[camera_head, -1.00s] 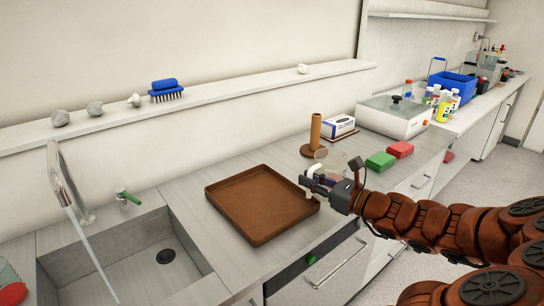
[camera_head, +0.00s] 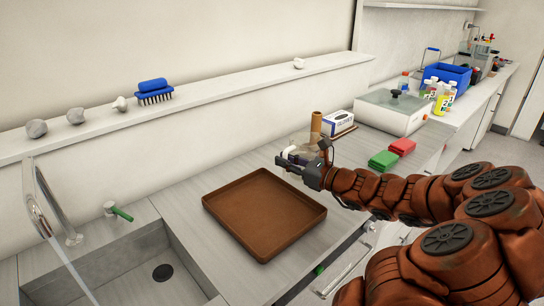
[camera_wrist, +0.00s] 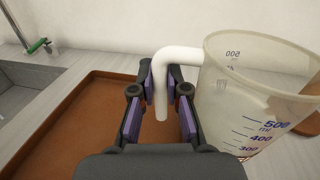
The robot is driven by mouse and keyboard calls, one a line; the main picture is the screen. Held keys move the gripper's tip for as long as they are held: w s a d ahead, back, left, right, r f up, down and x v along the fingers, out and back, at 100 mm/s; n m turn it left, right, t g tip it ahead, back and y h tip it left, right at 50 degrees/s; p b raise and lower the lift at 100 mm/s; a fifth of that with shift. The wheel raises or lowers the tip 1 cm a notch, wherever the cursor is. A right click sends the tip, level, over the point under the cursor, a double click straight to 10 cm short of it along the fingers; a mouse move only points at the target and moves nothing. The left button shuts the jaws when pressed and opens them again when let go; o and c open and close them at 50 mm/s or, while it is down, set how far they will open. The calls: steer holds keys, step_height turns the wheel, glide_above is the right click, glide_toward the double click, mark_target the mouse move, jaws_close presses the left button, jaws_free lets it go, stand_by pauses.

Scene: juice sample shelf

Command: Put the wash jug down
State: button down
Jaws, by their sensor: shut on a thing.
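The wash jug (camera_wrist: 255,100) is a clear measuring jug with blue volume marks and a white handle (camera_wrist: 162,85). My gripper (camera_wrist: 160,106) is shut on the handle, with a finger pad on each side of it. In the head view, my gripper (camera_head: 296,168) holds the jug (camera_head: 303,145) upright above the counter, behind the tray's right rear corner. The arm partly hides the jug there. The brown tray (camera_head: 236,234) lies empty on the counter, and it also shows below the gripper in the wrist view (camera_wrist: 88,140).
A sink (camera_head: 135,270) with a tap lies left of the tray. A brown post stand (camera_head: 315,125), glove box (camera_head: 340,122), green cloth (camera_head: 382,160) and red cloth (camera_head: 402,146) stand to the right. A wall ledge (camera_head: 210,100) holds a blue brush (camera_head: 154,92). The tray floor is clear.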

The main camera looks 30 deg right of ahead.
steer(key=shift+w+d+f+p, duration=0.4)
steer(key=shift+w+f, duration=0.35)
steer(key=shift+w, duration=0.85)
steer(key=shift+w+d+f+p, duration=0.25)
steer(key=shift+w+f+p, duration=0.35)
steer(key=shift+w, duration=1)
steer(key=shift+w+d+f+p, duration=0.35)
steer(key=shift+w+f, duration=0.5)
steer(key=shift+w, duration=0.75)
steer(key=shift+f, duration=0.1)
steer(key=c, duration=1.2)
jaws_free()
